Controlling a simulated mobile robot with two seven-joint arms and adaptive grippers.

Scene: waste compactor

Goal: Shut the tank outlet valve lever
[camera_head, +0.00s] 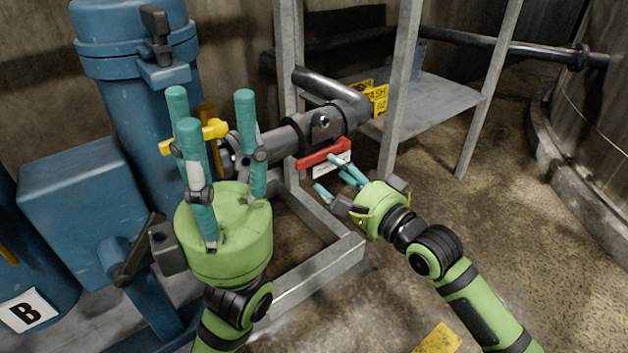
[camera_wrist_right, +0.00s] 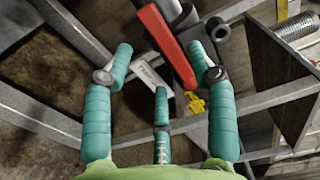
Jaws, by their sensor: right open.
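The red valve lever (camera_head: 323,154) sits on the grey pipe valve, with a white tag (camera_head: 332,166) just below it. My right gripper (camera_head: 335,178) is open just below and in front of the lever, its teal fingers spread. In the right wrist view, the red lever (camera_wrist_right: 170,45) slants between the two upper fingertips (camera_wrist_right: 166,62); I cannot tell whether any finger touches it. The tag (camera_wrist_right: 150,72) hangs beside it. My left gripper (camera_head: 212,105) is open, its fingers apart and pointing up, with nothing between them that I can see as held.
A yellow lever (camera_head: 190,137) is behind the left gripper's fingers, partly hidden. A blue machine (camera_head: 130,90) stands at the left. Grey frame posts (camera_head: 400,85) and a shelf (camera_head: 435,95) with yellow signs stand behind the pipe. Concrete floor is open at the right.

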